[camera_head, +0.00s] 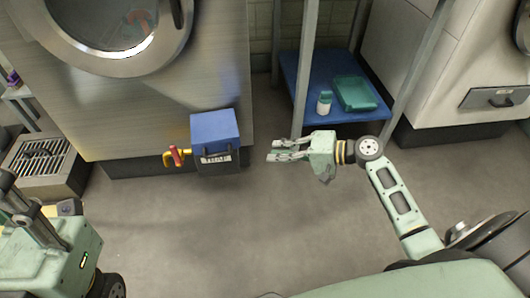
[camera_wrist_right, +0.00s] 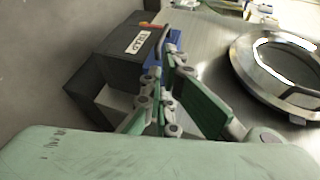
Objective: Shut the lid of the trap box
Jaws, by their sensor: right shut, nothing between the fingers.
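The trap box (camera_head: 218,166) has a dark body with a white label and stands on the floor in front of the big steel machine. Its blue lid (camera_head: 214,127) is at the top; I cannot tell whether it is fully down. My right gripper (camera_head: 272,151) is shut and empty, to the right of the box and apart from it in the head view. In the right wrist view the gripper (camera_wrist_right: 172,60) partly covers the dark box (camera_wrist_right: 118,50) and a blue part of it. My left gripper (camera_head: 22,210) is partly visible at the left edge; its opening is unclear.
A red and yellow tool (camera_head: 175,157) is at the box's left side. A blue shelf (camera_head: 310,75) holds a teal case (camera_head: 355,93) and a white bottle (camera_head: 324,102). A grated unit (camera_head: 42,160) stands at left. The floor in front is clear.

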